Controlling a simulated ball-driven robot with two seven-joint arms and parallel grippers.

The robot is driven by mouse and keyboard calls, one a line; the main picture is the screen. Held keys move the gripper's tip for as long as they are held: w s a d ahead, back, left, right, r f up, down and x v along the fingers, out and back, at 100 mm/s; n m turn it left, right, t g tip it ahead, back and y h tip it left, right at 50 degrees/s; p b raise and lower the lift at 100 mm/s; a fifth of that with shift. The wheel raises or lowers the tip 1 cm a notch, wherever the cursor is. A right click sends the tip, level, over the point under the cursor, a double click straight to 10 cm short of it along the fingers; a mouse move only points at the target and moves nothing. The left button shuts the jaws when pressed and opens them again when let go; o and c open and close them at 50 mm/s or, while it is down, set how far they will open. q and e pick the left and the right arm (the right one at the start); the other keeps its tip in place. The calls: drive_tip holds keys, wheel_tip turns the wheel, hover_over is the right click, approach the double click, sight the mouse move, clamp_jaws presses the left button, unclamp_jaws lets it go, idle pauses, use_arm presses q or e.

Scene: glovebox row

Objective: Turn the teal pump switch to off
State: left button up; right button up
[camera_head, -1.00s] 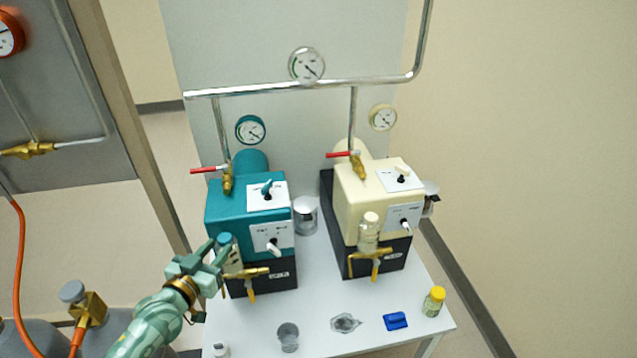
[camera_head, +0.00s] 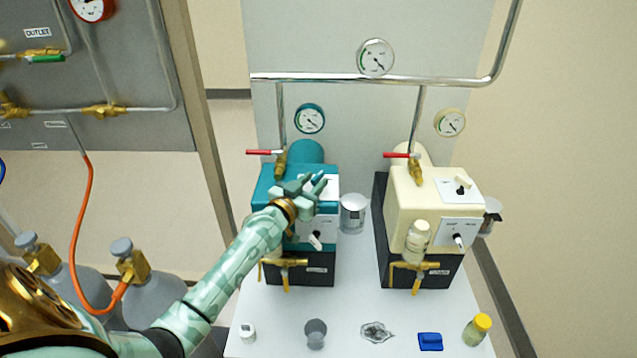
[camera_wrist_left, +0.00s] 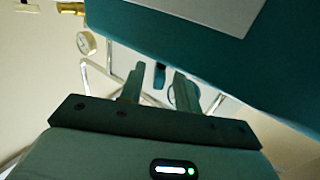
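The teal pump (camera_head: 266,190) stands on the left of the white table, and its body fills the top right of the left wrist view (camera_wrist_left: 190,52). The white switch plate (camera_head: 332,188) on its sloping top is partly covered by my left gripper (camera_head: 312,180). The gripper is over the plate, fingers apart. In the left wrist view the two fingers (camera_wrist_left: 160,86) have a gap between them. A small dark teal piece, probably the pump switch (camera_wrist_left: 160,74), shows in that gap. I cannot tell whether the fingers touch it. My right gripper is out of view.
A cream pump (camera_head: 408,200) stands to the right, with a glass beaker (camera_head: 353,213) between the pumps. A red-handled valve (camera_head: 281,160) and pipe rise behind the teal pump.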

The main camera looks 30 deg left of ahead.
use_arm(q)
drive_tip(key=shift+w, duration=1.15)
drive_tip(key=shift+c, duration=0.3)
clamp_jaws()
drive_tip(key=n+y+p, duration=0.1)
drive_tip(key=y+p, duration=0.1)
drive_tip(key=n+y+p, duration=0.1)
drive_tip(key=y+p, duration=0.1)
drive_tip(key=p, duration=0.1)
drive_tip(key=shift+d+r+n+g+p, duration=0.1)
drive_tip(key=shift+r+n+g+p, duration=0.2)
drive_tip(key=shift+r+n+p, duration=0.1)
drive_tip(key=shift+f+n+g+y+p, duration=0.2)
drive_tip(key=shift+n+g+y+p, duration=0.3)
drive_tip(key=shift+y, duration=0.7)
drive_tip(key=shift+f+n+g+y+p, duration=0.15)
drive_tip(key=shift+n+g+y+p, duration=0.35)
drive_tip(key=shift+n+y, duration=0.6)
